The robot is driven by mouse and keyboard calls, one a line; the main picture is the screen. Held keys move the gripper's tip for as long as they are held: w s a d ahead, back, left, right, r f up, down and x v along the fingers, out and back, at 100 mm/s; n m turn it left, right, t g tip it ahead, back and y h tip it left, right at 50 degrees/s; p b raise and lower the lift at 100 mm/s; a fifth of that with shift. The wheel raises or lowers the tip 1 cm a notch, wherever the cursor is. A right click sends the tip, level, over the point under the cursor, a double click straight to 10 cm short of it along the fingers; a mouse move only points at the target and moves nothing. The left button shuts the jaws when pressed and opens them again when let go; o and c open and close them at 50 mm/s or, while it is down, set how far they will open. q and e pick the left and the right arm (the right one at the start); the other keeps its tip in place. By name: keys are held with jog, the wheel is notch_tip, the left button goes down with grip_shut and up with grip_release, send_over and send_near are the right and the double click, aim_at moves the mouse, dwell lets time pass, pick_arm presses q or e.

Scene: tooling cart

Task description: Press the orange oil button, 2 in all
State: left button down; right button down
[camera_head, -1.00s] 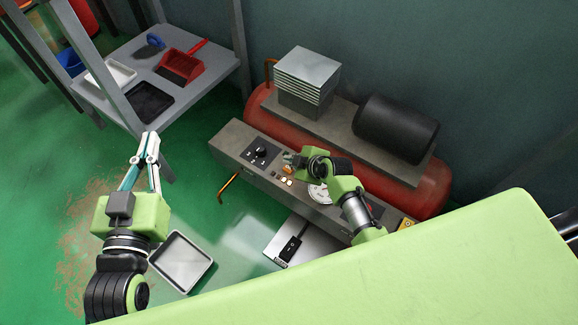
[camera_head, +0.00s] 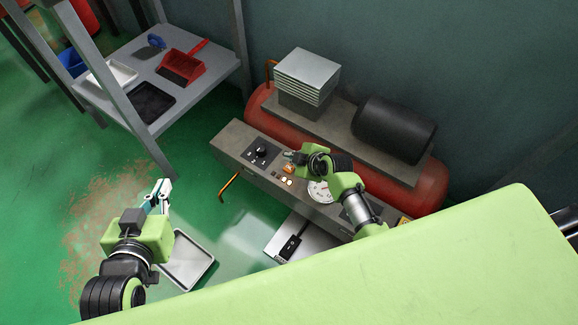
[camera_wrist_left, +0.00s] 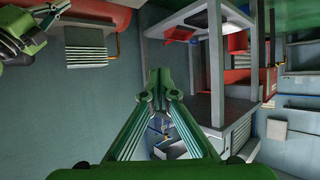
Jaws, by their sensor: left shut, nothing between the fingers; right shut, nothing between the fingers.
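The compressor's grey control panel (camera_head: 240,150) runs diagonally across the middle of the head view. A small orange button (camera_head: 289,169) shows on it, close below my right gripper, with small lit lamps (camera_head: 285,181) beside it. My right gripper (camera_head: 289,155) is shut and empty over the panel, seen small and partly covered by its own wrist. I cannot tell whether it touches the panel. My left gripper (camera_head: 163,187) is shut and empty, out over the floor left of the panel. Its closed fingers also show in the left wrist view (camera_wrist_left: 159,80).
The red compressor tank (camera_head: 432,185) carries a finned block (camera_head: 307,75) and a black motor (camera_head: 396,128) behind the panel. A round gauge (camera_head: 319,191) sits near my right arm. A grey shelf (camera_head: 187,92) stands at left. A tray (camera_head: 187,262) lies below my left gripper.

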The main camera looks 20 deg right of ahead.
jog(key=shift+r, duration=0.2)
pick_arm(q)
jog(key=s+a+f+g+y+p, duration=0.1)
jog(key=s+a+f+g, duration=0.1)
jog(key=s+f+g, duration=0.2)
jog(key=shift+s+a+f, duration=0.3)
jog(key=shift+s+f, duration=0.85)
jog(key=shift+s, duration=0.2)
pick_arm(e)
jog(key=shift+r, duration=0.65)
pick_arm(q)
jog(key=shift+p, duration=0.3)
